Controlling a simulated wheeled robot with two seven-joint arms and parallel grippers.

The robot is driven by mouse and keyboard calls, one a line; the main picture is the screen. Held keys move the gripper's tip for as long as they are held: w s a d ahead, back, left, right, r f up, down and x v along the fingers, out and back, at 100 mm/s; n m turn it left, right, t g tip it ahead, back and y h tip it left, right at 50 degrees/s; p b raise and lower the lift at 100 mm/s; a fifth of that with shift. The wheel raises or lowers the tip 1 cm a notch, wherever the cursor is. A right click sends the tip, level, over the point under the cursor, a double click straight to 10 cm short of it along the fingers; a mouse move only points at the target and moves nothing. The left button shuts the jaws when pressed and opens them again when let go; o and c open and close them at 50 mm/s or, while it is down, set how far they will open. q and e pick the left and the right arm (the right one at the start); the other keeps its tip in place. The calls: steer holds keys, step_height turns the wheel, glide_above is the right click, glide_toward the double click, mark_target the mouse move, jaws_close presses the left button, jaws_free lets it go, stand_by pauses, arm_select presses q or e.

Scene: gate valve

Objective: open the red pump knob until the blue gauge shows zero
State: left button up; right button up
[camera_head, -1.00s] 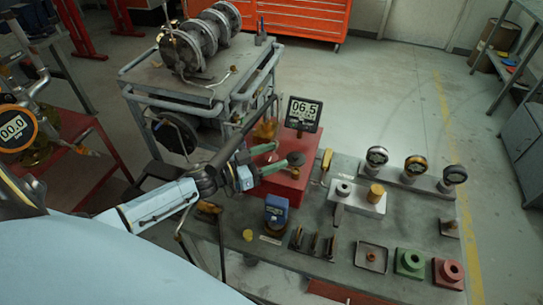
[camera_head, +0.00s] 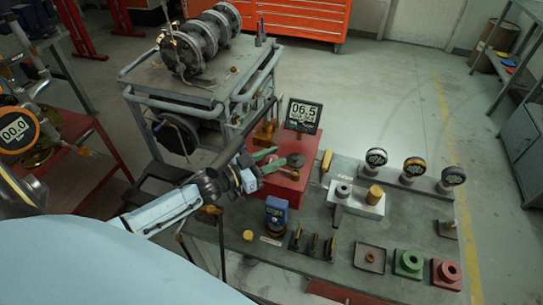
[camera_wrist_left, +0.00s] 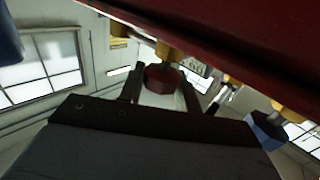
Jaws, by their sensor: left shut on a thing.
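A red pump box (camera_head: 290,182) stands at the back left of the grey bench. A dark-framed gauge (camera_head: 303,116) behind it reads 06.5. My left gripper (camera_head: 277,158) is at the left side of the red box, its green fingers close together. In the left wrist view the dark red knob (camera_wrist_left: 166,78) sits between its two fingers, and the gripper is shut on it. The knob is hidden in the head view. A blue device (camera_head: 277,211) stands on the bench in front of the box; I cannot read its face. My right gripper is not in view.
An orange-rimmed gauge (camera_head: 17,130) at the far left reads 00.0. A metal cart (camera_head: 180,85) with pipework stands behind my left arm. Several dial gauges, a grey block (camera_head: 355,200), a green block (camera_head: 409,263) and a red block (camera_head: 448,274) occupy the bench's right part.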

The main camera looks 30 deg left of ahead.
arm_select(q)
steer(key=n+t+y+p, duration=0.1)
steer(key=n+y, duration=0.1)
steer(key=y, duration=0.1)
steer(key=shift+d+r+p, duration=0.1)
steer(key=shift+r+p, duration=0.05)
steer(key=shift+p, duration=0.15)
steer(key=shift+n+t+y+p, duration=0.3)
steer(key=shift+n+t+y, duration=0.2)
steer(key=shift+n+y, duration=1.4)
steer(key=shift+m+y, duration=0.3)
steer(key=shift+y, duration=0.2)
steer(key=o, duration=1)
steer(key=shift+c, duration=0.2)
steer(key=shift+s, duration=0.1)
steer(key=s, duration=1.3)
steer(key=shift+a, duration=0.2)
steer(key=shift+s, duration=0.1)
